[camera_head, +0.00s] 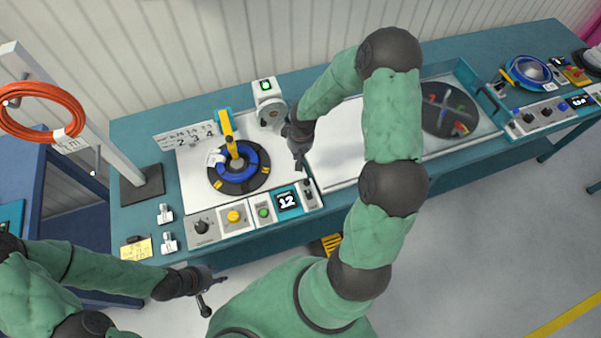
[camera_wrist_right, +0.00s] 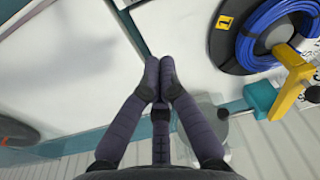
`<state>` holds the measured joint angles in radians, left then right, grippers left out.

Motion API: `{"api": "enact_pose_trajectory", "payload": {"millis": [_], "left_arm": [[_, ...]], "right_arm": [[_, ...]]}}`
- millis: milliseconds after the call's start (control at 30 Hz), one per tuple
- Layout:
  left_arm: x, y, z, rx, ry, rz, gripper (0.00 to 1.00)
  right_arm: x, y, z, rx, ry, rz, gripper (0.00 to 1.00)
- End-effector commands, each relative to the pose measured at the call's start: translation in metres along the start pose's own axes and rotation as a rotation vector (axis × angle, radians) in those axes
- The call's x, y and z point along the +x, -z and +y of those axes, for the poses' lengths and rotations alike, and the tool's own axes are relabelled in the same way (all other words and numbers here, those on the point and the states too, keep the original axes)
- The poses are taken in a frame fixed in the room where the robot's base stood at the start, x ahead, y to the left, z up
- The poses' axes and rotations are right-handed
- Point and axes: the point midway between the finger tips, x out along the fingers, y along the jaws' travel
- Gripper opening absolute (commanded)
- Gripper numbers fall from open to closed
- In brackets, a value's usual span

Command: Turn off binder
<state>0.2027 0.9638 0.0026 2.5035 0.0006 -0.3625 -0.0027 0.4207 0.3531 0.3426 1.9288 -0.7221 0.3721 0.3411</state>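The binder station has a white top plate (camera_head: 190,190) with a blue cable coil (camera_head: 224,171) on a black turntable. Behind it stands a white unit with a lit green display (camera_head: 266,86). Its front panel carries a black knob (camera_head: 201,226), a yellow knob (camera_head: 234,216), a green button (camera_head: 264,212), a display reading 12 (camera_head: 287,201) and a small dark switch (camera_head: 307,195) at the right end. My right gripper (camera_head: 300,165) is above the plate's right edge, behind the switch; its fingertips (camera_wrist_right: 165,62) meet with nothing between them. My left gripper (camera_head: 213,292) is open and empty, in front of the bench.
A yellow-topped arm (camera_head: 228,130) stands over the coil. A post with an orange cable coil (camera_head: 40,110) is at the left. Small white tags (camera_head: 166,214) and a yellow note (camera_head: 136,249) lie left of the panel. Another station with a blue reel (camera_head: 528,70) is far right.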

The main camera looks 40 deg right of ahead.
Motion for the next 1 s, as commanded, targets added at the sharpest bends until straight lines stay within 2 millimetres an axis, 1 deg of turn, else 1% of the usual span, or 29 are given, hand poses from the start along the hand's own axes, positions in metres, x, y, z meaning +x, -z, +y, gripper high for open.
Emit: {"api": "enact_pose_trajectory", "payload": {"millis": [167,400,633,667,700,800,1000], "left_arm": [[0.004,0.000,-0.001,0.000,0.000,0.000,0.40],[0.011,0.001,-0.004,0.000,0.000,0.001,0.40],[0.017,0.001,-0.006,0.000,0.000,0.000,0.40],[0.017,0.001,-0.006,0.000,0.000,0.000,0.40],[0.017,0.001,-0.006,0.000,0.000,0.000,0.40],[0.017,0.001,-0.006,0.000,0.000,0.001,0.40],[0.019,0.001,-0.007,0.000,0.000,0.000,0.40]], "right_arm": [[0.024,-0.002,-0.001,0.001,0.002,-0.004,0.00],[0.066,-0.001,0.000,0.000,0.001,-0.003,0.00],[0.099,-0.001,-0.001,0.000,0.002,-0.003,0.00],[0.099,-0.003,0.000,0.000,0.001,-0.001,0.00],[0.095,-0.007,0.000,0.001,0.000,0.000,0.00],[0.091,-0.018,0.000,0.002,0.000,-0.001,0.00],[0.086,-0.033,0.000,0.002,0.001,-0.001,0.00]]}}
